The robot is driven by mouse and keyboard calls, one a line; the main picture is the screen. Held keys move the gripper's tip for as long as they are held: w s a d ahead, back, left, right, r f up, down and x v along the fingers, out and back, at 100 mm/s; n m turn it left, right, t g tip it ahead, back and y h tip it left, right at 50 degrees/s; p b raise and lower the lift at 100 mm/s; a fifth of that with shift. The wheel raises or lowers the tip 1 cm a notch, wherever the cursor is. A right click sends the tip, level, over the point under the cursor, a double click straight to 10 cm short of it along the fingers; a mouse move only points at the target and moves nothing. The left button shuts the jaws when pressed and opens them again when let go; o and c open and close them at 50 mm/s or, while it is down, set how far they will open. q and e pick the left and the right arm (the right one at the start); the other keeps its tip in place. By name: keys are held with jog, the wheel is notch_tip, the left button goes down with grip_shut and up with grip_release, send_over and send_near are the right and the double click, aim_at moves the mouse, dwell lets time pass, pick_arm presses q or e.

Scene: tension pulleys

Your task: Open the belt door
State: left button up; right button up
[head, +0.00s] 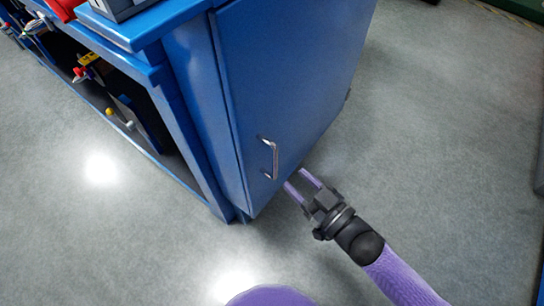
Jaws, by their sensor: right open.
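A blue cabinet door (285,75) with a curved metal handle (273,160) near its lower edge is in the head view, at the top middle. The door looks shut against the blue cabinet frame (190,110). My right gripper (299,180) is open and empty, with its two purple fingers pointing up and left. Its fingertips are just right of and below the handle, near the door's lower right edge. I cannot tell whether they touch the door. My left gripper is not in view.
Left of the door, an open blue workbench shelf (130,150) holds tools and small items. A grey box (115,8) and a red object (64,8) sit on the bench top. Grey floor (430,130) is clear at right.

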jog(key=b, duration=0.2)
send_over(275, 176)
jog(key=shift+w+d+f, duration=0.1)
jog(key=shift+d, duration=0.05)
jog(key=shift+w+a, duration=0.2)
jog(key=shift+w, duration=0.05)
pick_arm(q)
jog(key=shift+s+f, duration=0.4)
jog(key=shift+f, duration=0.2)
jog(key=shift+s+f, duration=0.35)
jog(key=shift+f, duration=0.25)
pick_arm(e)
grip_shut()
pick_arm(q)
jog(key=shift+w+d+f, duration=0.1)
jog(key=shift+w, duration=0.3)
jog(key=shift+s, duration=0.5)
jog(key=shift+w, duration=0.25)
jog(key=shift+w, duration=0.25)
